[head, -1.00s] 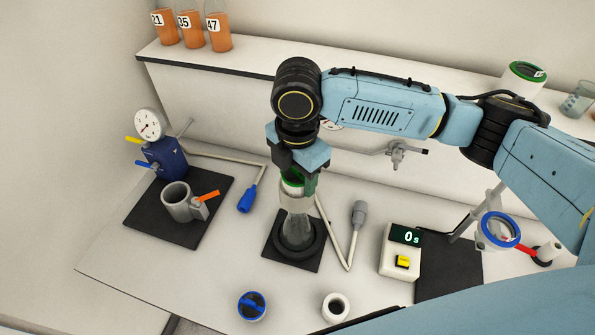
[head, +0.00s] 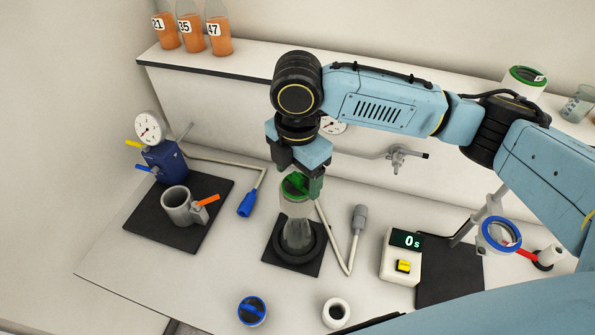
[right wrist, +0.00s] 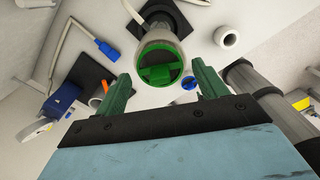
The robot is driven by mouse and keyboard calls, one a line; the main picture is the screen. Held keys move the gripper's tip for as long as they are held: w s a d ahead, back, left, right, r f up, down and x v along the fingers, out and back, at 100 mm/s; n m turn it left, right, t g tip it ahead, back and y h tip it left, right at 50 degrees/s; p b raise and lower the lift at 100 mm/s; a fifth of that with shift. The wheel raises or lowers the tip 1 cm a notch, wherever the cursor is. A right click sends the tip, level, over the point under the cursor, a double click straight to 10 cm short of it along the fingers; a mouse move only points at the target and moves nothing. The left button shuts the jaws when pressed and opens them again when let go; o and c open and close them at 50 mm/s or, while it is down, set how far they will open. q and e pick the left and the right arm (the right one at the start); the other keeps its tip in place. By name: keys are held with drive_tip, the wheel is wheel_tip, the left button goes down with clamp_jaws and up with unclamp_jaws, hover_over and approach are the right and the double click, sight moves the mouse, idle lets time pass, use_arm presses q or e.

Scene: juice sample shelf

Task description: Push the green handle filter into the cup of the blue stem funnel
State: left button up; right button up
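The green handle filter (head: 294,185) is a green disc with a raised bar, at the mouth of a pale funnel cup (head: 296,208). The cup stands upright over a clear flask (head: 298,235) at the middle of the bench. In the right wrist view the green filter (right wrist: 158,75) lies inside the cup's round rim; how deep it sits I cannot tell. The funnel's stem colour does not show. My left gripper is not in view.
A blue pump with gauge (head: 163,160) and grey mug (head: 177,205) stand left. A blue-handled piece (head: 252,309) and white ring (head: 336,310) lie in front. A timer (head: 401,252) and blue ring on a stand (head: 500,235) are right. Bottles (head: 190,33) line the shelf.

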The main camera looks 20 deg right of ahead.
drive_tip(key=shift+o, duration=0.6)
wheel_tip(320, 180, up, 13)
drive_tip(key=b, duration=0.1)
drive_tip(key=shift+r, duration=0.2)
